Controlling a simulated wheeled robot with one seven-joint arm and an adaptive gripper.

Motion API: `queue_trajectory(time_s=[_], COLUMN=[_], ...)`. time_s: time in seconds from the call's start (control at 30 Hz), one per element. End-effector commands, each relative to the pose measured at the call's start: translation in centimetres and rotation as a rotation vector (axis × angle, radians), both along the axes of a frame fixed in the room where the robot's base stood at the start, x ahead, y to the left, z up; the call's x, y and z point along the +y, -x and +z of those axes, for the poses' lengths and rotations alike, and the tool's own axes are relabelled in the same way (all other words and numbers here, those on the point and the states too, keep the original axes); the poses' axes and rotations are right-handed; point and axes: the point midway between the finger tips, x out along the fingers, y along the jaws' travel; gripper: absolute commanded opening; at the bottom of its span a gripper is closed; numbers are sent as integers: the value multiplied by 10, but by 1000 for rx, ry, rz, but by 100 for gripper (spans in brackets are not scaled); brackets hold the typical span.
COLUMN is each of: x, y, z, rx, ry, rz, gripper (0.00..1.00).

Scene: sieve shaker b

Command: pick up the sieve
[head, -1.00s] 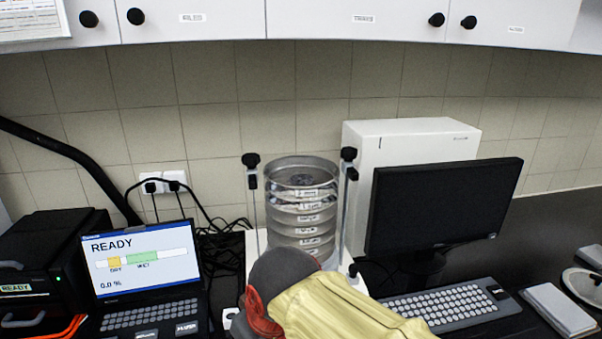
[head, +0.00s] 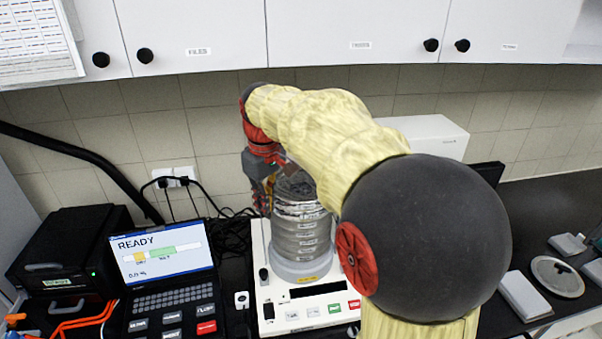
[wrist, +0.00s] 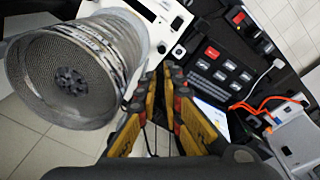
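The top sieve (head: 293,188) is partly hidden by my arm. In the wrist view the stack fills the upper left, and a mesh (wrist: 45,80) with a dark round hub faces me. My gripper (head: 263,195) is beside the upper left of the stack in the head view. In the wrist view my gripper (wrist: 161,75) has two yellow-and-black fingers with a narrow gap and nothing between them. The sieves lie left of the fingers; contact is not visible.
A laptop (head: 165,260) reading READY stands left of the shaker, with a black box (head: 70,250) and orange cables beyond. A white case (head: 430,135) stands behind my arm. A round metal lid (head: 557,277) lies at right. Cabinets (head: 365,30) hang above.

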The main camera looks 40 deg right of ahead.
Motion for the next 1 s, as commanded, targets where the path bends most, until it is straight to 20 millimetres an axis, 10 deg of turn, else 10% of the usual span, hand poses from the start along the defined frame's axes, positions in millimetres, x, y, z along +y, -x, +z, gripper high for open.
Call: queue_trajectory(time_s=[0.43, 1.0], x=[-66, -69], y=[-37, -41], z=[36, -23], rx=[95, 101], ry=[-32, -34], rz=[36, 38], gripper=[8, 8])
